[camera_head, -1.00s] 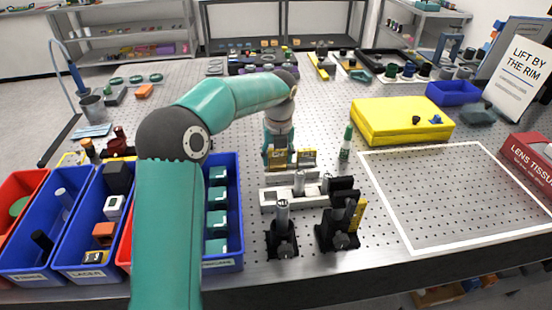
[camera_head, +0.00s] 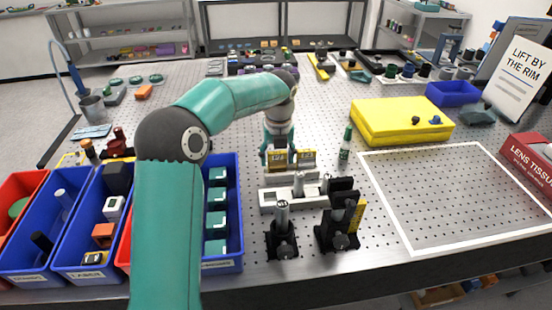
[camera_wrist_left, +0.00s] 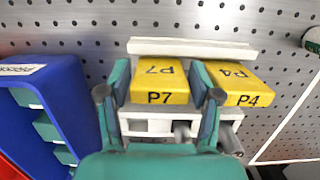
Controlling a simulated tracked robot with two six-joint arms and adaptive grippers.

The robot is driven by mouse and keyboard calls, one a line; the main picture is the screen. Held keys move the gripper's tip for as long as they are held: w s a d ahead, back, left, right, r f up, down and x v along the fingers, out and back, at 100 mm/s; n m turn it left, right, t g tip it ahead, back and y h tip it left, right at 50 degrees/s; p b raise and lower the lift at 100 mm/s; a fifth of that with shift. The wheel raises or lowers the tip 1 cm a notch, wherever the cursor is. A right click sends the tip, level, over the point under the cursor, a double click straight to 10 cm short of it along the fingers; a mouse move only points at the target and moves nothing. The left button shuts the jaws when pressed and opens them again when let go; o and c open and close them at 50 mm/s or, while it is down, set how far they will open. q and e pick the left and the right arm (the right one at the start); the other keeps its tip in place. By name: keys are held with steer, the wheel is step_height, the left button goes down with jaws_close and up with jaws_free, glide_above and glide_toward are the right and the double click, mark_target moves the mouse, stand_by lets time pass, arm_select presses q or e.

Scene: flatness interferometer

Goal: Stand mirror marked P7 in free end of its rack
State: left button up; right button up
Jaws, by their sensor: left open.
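The yellow mirror marked P7 (camera_head: 277,158) stands beside the yellow mirror marked P4 (camera_head: 308,158), on the perforated table. In the left wrist view P7 (camera_wrist_left: 160,84) and P4 (camera_wrist_left: 235,84) are side by side, with the pale bar of the rack (camera_wrist_left: 190,48) along their far side. My left gripper (camera_head: 278,150) is open around P7. In the wrist view its fingers (camera_wrist_left: 160,97) lie on either side of P7, and the right finger is between P7 and P4. Whether a finger touches P7 is unclear. The rack's lower part is mostly hidden. My right gripper is not in view.
A white fixture (camera_head: 270,200) and black posted mounts (camera_head: 338,235) stand just in front. A green-capped bottle (camera_head: 346,145) is to the right. Blue bins (camera_head: 232,262) lie left. A yellow case (camera_head: 385,125) is behind the clear white-outlined area (camera_head: 450,195).

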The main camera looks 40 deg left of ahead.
arm_select(q)
step_height(320, 180, up, 11)
steer(key=s+d+p, duration=0.1)
steer(key=shift+d, duration=0.15)
steer(key=shift+r, duration=0.1)
stand_by(0.4)
